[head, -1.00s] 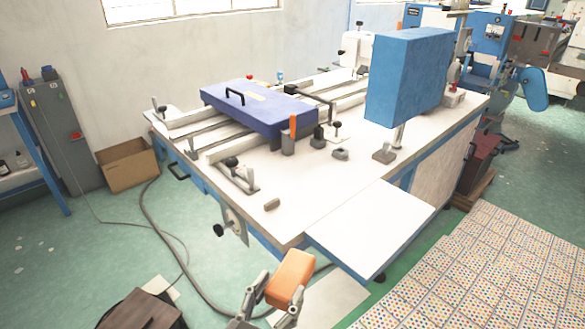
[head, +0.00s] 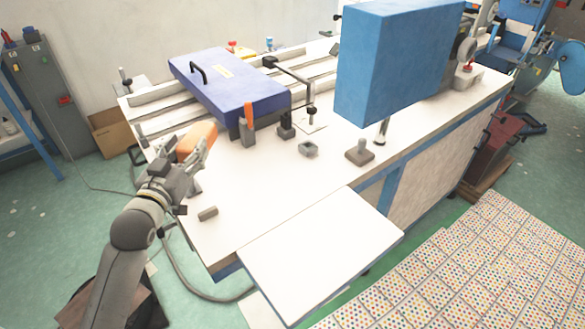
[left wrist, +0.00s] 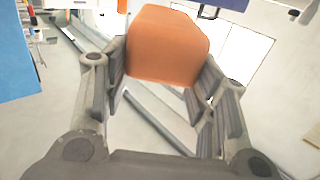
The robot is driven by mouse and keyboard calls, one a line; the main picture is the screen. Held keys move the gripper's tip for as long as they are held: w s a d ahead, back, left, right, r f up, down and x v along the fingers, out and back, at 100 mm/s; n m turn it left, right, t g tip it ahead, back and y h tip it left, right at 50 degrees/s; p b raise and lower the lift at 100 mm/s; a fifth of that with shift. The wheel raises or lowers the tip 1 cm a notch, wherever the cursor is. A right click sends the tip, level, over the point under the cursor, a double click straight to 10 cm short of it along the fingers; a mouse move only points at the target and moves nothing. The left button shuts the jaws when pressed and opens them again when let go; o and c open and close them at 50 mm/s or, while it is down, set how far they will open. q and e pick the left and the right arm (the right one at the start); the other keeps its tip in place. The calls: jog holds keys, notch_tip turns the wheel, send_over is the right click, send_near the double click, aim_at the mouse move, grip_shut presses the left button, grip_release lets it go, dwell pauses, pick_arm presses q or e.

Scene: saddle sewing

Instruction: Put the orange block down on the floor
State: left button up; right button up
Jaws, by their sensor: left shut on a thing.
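The orange block (head: 197,141) is held in my left gripper (head: 192,152), over the near left part of the white machine table (head: 270,180) in the head view. In the left wrist view the orange block (left wrist: 168,46) sits between the two fingers of the left gripper (left wrist: 165,75), which are shut on its sides. The floor (head: 30,220) is green and shows at the left of the table. My right gripper is in neither view.
A blue-purple box (head: 230,85) and a tall blue machine head (head: 385,70) stand on the table. A small grey piece (head: 208,213) lies near its front edge. A cardboard box (head: 112,135) stands by the wall. Patterned sheets (head: 450,270) cover floor at right.

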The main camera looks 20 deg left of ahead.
pick_arm(q)
jog(key=shift+w+a+r, duration=0.3)
jog(key=shift+w+r, duration=0.1)
jog(key=shift+d, duration=0.3)
jog(key=s+d+f, duration=0.1)
jog(key=d+f, duration=0.1)
jog(key=d, duration=0.1)
jog(key=s+d+f, duration=0.2)
jog(key=d+f, duration=0.1)
jog(key=d, duration=0.1)
jog(key=s+d+f+p, duration=0.1)
jog(key=s+d+f, duration=0.1)
jog(key=d+f, duration=0.1)
jog(key=shift+d+f, duration=0.15)
jog(key=shift+d, duration=0.4)
jog(key=shift+d+f, duration=0.15)
jog(key=f, duration=0.2)
jog(key=d+f, duration=0.1)
jog(key=shift+s, duration=0.25)
jog(key=shift+a+f, duration=0.1)
jog(key=shift+f, duration=0.45)
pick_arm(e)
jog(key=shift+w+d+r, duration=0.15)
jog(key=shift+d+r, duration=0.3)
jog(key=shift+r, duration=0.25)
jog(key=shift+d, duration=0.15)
